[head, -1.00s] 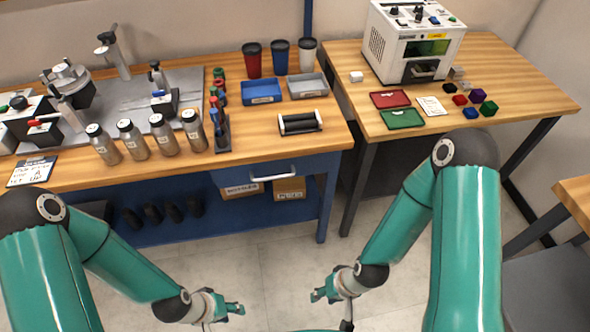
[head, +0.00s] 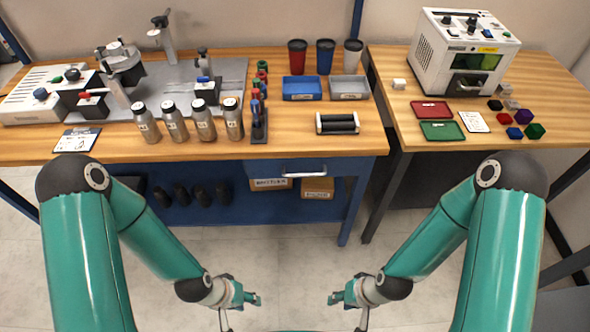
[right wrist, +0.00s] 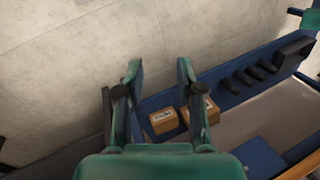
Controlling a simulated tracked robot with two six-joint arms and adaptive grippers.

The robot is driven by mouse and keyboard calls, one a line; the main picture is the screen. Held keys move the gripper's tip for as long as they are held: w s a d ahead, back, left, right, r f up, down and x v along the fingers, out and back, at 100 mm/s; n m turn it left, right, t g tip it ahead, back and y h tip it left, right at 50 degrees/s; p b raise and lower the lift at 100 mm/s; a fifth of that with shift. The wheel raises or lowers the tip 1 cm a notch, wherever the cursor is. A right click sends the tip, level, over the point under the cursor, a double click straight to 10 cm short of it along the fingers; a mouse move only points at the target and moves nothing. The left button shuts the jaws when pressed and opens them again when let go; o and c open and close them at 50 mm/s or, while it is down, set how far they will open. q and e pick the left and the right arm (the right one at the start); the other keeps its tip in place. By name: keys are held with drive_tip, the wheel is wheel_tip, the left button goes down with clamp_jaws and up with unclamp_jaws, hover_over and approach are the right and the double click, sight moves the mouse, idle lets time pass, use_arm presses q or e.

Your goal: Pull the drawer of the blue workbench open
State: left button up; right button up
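The blue workbench (head: 345,205) has a wooden top and stands ahead of me. Its blue drawer (head: 262,169) sits under the top at the right end, with a pale bar handle (head: 303,174) on its front. The drawer looks closed. My left gripper (head: 257,299) is in front of the bench, low over the floor, apart from the drawer and empty. My right gripper (head: 332,299) is also apart from the handle, in front of and below it. In the right wrist view the right gripper's fingers (right wrist: 160,75) stand wide apart with nothing between them. The left fingers are too small to judge.
Cardboard boxes (head: 317,187) and dark bottles (head: 200,193) lie on the bench's lower shelf. Steel bottles (head: 203,120), bins (head: 302,88) and a black roller (head: 338,124) stand on top. A second table (head: 400,125) with a white machine (head: 466,55) is at right. The floor before the bench is clear.

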drive_tip(key=w+d+r+m+t+h+b, duration=0.25)
drive_tip(key=w+m+t+b, duration=0.2)
drive_tip(key=w+m, duration=0.4)
drive_tip(key=w+d+r+m+t+h+b, duration=0.1)
drive_tip(key=w+d+m+t+h+b, duration=0.2)
drive_tip(key=w+m+t, duration=0.35)
drive_tip(key=t+y+b, duration=0.2)
drive_tip(key=t+b, duration=0.2)
drive_tip(key=b, duration=0.9)
approach(305, 175)
drive_tip(key=x, duration=1)
drive_tip(key=shift+w+f, duration=0.25)
drive_tip(key=shift+f, duration=0.05)
